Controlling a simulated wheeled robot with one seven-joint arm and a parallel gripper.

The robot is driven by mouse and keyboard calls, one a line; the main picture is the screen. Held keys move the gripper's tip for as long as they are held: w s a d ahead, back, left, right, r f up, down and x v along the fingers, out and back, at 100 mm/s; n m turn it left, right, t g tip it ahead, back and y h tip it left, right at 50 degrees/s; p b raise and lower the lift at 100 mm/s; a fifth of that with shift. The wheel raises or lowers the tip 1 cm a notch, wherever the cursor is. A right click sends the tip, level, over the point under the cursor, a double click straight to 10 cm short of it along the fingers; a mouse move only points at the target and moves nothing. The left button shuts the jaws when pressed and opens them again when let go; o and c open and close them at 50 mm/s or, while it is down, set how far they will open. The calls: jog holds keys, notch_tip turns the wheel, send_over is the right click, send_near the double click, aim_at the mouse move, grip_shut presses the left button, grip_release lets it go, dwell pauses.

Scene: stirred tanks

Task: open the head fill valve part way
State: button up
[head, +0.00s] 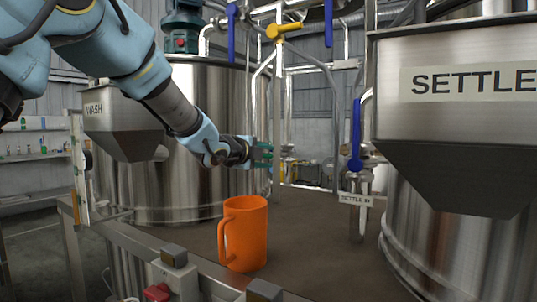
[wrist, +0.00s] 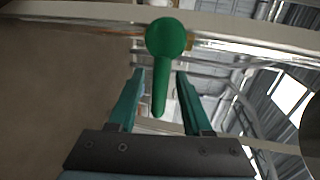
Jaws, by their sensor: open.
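A green valve lever (wrist: 161,85) with a round hub shows in the wrist view, its handle lying between my fingers with gaps on both sides. No label on it shows, so I cannot tell whether it is the head fill valve. My gripper (wrist: 160,74) is open around the handle, not visibly touching it. In the head view my gripper (head: 264,155) reaches toward the pipework in front of the wash tank; the lever cannot be made out there.
Blue levers (head: 356,135) and a yellow lever (head: 283,30) sit on nearby pipes. An orange mug (head: 245,234) stands on the brown deck (head: 310,238) below my gripper. The SETTLE hopper (head: 455,105) is at right, the WASH hopper (head: 122,122) at left.

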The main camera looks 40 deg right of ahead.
jog(key=shift+x, duration=0.75)
jog(key=shift+c, duration=0.4)
grip_shut()
dwell(0.5)
